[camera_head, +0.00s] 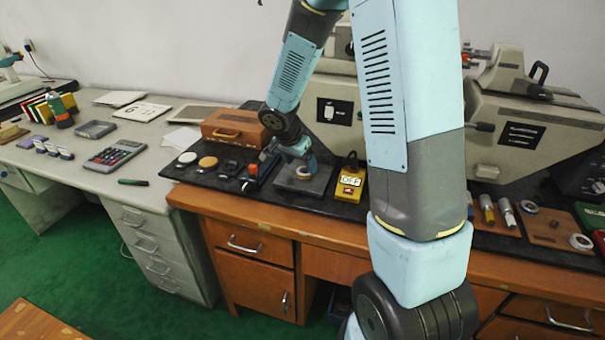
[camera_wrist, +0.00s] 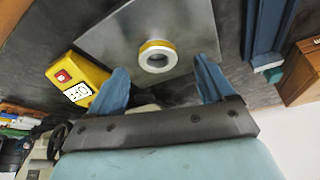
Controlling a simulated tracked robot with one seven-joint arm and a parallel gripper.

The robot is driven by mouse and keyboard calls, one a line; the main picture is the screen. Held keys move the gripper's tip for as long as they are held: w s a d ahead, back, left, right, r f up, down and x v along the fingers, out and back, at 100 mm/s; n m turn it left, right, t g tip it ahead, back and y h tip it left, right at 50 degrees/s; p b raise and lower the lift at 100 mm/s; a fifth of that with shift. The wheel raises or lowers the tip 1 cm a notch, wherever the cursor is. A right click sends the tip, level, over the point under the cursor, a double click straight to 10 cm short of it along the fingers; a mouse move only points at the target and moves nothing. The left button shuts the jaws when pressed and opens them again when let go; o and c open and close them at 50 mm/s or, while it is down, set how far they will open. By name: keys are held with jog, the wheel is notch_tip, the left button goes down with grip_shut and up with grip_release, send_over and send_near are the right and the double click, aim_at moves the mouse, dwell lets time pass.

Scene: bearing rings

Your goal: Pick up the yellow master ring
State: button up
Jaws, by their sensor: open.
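The yellow master ring (camera_wrist: 157,56) lies on a grey metal plate (camera_wrist: 110,40) in the wrist view. It has a yellow outer side, a pale silvery top face and a dark hole. In the head view the ring (camera_head: 304,172) is small, on the plate (camera_head: 318,184) on the bench. My gripper (camera_wrist: 166,82) has its two blue fingers spread wide and empty, with the ring between and beyond their tips in the picture. In the head view my gripper (camera_head: 300,156) is just above the plate; its fingers are partly hidden.
A brown wooden case (camera_head: 235,126) is behind on the left. Small discs (camera_head: 208,162) lie to the left. A wooden board with another ring (camera_head: 581,242) is far right. My arm hides the bench's middle.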

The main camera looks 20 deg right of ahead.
jog(key=shift+x, duration=1.45)
jog(key=shift+d, duration=0.1)
jog(key=shift+c, duration=0.5)
jog(key=c, duration=1.1)
jog(key=shift+r, duration=0.1)
